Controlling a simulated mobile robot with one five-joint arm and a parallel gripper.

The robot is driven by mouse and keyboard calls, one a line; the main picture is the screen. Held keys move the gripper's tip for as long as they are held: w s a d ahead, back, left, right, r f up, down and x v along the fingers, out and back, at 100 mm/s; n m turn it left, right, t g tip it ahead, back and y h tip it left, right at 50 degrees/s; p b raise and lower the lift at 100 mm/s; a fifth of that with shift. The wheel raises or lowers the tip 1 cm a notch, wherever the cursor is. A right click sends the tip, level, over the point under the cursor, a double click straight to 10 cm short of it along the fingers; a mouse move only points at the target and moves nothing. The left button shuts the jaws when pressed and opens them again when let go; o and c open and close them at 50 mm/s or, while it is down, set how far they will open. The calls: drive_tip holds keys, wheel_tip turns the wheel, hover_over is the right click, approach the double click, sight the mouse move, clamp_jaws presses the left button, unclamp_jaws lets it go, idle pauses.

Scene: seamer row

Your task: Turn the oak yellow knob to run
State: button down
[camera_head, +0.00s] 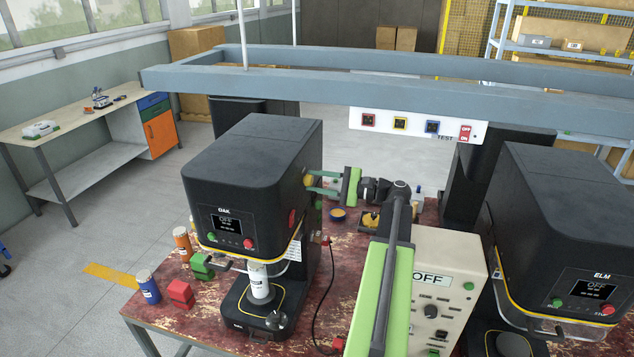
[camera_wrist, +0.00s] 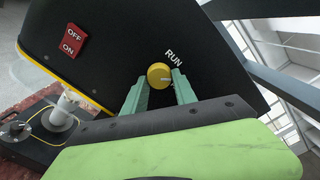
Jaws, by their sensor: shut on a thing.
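The black OAK machine (camera_head: 250,165) stands on the worn red table, and its screen reads OFF. Its round yellow knob (camera_wrist: 158,76) is on the machine's right side, just below and left of the white word RUN (camera_wrist: 174,57). A small pale mark shows at the knob's right part. The knob also shows in the head view (camera_head: 308,182), partly hidden by a finger. My gripper (camera_wrist: 160,82) has its green fingers on either side of the knob and is shut on it. My arm reaches in from the right.
A red OFF/ON rocker (camera_wrist: 73,41) sits on the same side panel. The ELM machine (camera_head: 570,220) stands at right, and a pale control box (camera_head: 450,270) reading OFF stands between. A grey overhead beam (camera_head: 350,95) crosses above. Bottles and blocks stand at the table's left.

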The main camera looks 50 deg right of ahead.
drive_tip(key=n, duration=0.9)
drive_tip(key=shift+r, duration=0.25)
drive_tip(key=shift+n, duration=0.4)
drive_tip(key=c, duration=1)
unclamp_jaws()
drive_tip(key=shift+w, duration=0.1)
drive_tip(key=shift+d, duration=0.1)
drive_tip(key=v, duration=1.7)
drive_tip(key=shift+s, duration=0.25)
